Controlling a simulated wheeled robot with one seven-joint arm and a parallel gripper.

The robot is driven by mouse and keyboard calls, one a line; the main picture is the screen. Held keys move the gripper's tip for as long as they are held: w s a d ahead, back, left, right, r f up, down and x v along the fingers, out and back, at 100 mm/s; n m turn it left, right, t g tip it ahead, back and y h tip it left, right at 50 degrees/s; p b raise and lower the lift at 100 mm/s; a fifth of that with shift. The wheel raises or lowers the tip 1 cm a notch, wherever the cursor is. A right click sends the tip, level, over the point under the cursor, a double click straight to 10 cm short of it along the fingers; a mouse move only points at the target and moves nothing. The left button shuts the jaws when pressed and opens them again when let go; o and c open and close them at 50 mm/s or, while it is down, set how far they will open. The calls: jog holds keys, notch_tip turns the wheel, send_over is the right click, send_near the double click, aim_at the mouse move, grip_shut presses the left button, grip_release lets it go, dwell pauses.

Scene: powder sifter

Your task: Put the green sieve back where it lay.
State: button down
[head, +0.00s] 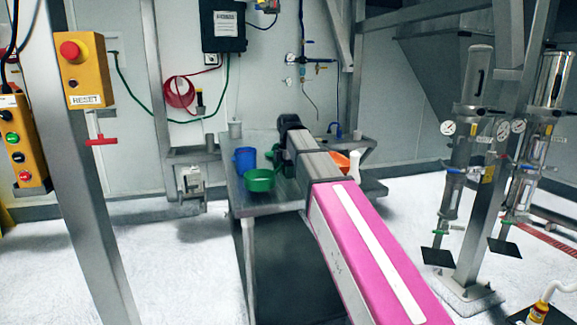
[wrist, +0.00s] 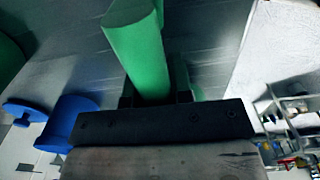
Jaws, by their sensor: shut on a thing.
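In the wrist view, my gripper (wrist: 156,92) is shut on a thick, smooth green handle (wrist: 140,48), which stretches away from the jaws above the grey tabletop. I take this as the green sieve's handle. In the head view, a round green bowl-shaped thing (head: 259,181) shows at the table's front left edge, beside my gripper; I cannot tell whether it joins the handle. A dark green curved piece (wrist: 8,58) shows at the wrist view's left edge. My arm hides most of the gripper in the head view.
An orange thing (head: 340,161) and a white one (head: 354,164) are right of my arm. A grey cup (head: 235,129) stands at the back left.

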jog(key=shift+f, duration=0.65)
jog(key=shift+f, duration=0.65)
jog(key=c, duration=0.9)
grip_release()
jog(key=shift+c, duration=0.2)
jog(key=shift+r, duration=0.1)
